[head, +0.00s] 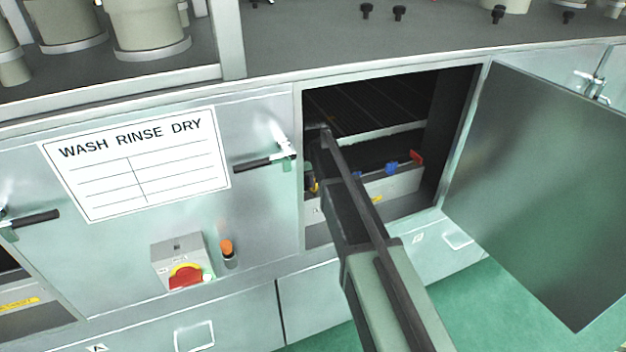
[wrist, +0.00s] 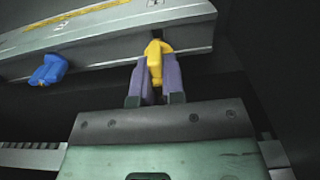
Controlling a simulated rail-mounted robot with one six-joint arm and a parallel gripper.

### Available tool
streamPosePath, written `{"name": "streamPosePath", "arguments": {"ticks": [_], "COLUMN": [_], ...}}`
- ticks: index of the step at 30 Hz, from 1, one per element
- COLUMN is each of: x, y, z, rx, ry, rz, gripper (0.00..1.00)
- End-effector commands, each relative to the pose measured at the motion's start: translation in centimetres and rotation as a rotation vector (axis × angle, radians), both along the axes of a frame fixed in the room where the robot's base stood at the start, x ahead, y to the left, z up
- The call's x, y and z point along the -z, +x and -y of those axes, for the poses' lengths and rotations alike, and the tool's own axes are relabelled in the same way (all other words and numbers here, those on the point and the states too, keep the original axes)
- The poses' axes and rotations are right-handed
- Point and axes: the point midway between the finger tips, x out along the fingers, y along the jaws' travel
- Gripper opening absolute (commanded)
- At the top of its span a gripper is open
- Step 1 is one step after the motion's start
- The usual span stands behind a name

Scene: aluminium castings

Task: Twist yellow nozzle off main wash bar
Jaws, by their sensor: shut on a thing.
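The yellow nozzle (wrist: 155,62) sits at the edge of the grey wash bar (wrist: 100,42) in the wrist view. My gripper (wrist: 155,80) is shut on it, with a purple finger on each side. The nozzle meets the bar at its upper end; whether it is still threaded in cannot be told. In the head view my arm reaches through the open hatch, and a small yellow bit of the nozzle (head: 316,186) shows beside it. The rest of the gripper is hidden behind the arm there.
A blue nozzle (wrist: 48,70) is left of my gripper on the bar. In the head view, a blue nozzle (head: 391,168) and a red nozzle (head: 416,157) are to the right. The open door (head: 550,190) and the hatch frame bound the opening.

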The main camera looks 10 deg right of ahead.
Motion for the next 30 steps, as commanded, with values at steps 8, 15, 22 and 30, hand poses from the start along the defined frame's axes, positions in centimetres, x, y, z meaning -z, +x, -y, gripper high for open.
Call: {"name": "streamPosePath", "arguments": {"ticks": [8, 15, 22, 30], "x": [-2.7, -4.7, -4.5, -3.8], "y": [0.0, 0.0, 0.0, 0.0], "z": [0.0, 0.0, 0.0, 0.0], "rx": [0.0, 0.0, 0.0, 0.0], "ry": [0.0, 0.0, 0.0, 0.0], "rz": [0.0, 0.0, 0.0, 0.0], "gripper": [0.0, 0.0, 0.0, 0.0]}}
